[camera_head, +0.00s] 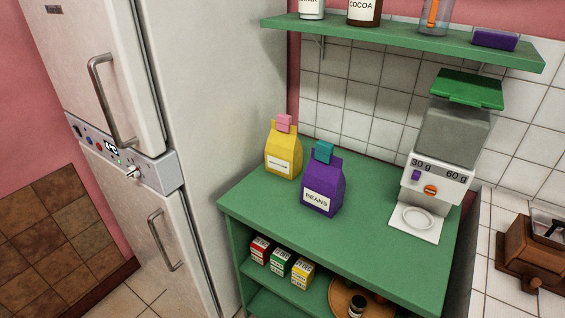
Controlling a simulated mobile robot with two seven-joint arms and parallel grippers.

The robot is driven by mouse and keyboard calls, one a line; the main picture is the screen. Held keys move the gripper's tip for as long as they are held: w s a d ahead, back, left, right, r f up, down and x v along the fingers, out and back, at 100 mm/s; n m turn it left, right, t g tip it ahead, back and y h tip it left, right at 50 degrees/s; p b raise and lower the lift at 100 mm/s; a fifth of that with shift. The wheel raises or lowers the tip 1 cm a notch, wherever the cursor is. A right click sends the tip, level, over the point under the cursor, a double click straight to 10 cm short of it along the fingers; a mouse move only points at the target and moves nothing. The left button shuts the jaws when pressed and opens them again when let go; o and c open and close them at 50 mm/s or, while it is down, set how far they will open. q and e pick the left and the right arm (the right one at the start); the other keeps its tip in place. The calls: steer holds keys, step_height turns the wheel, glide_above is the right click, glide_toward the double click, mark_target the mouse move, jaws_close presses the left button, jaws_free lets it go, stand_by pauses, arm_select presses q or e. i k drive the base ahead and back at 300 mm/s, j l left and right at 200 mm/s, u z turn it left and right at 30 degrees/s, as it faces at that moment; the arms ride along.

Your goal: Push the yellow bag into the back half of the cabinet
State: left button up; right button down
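The yellow bag (284,153) with a pink clip on top stands upright on the green cabinet's top (340,252), toward its back left, close to the white fridge. A purple bag labelled "BEANS" (323,189) with a teal clip stands upright to its right and nearer to me. Below the top, the green cabinet has open shelves. Neither of my grippers is in view.
A white fridge (228,110) stands left of the cabinet. A dispenser with a green lid (452,130) stands on the right of the top. Small boxes (280,263) sit on the shelf below. A green wall shelf (400,38) holds jars. The top's front is clear.

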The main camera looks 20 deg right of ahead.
mark_target(284, 151)
steer(key=i+j+z, duration=0.15)
steer(key=z, duration=0.25)
steer(key=i+j+z, duration=0.15)
steer(key=j+z, duration=0.3)
steer(key=i+j+z, duration=0.15)
steer(key=j, duration=0.25)
steer(key=j+z, duration=0.15)
steer(key=j, duration=0.25)
steer(key=i+j, duration=0.1)
steer(key=j, duration=0.35)
steer(key=i+j, duration=0.15)
steer(key=j, duration=0.3)
steer(key=z, duration=0.05)
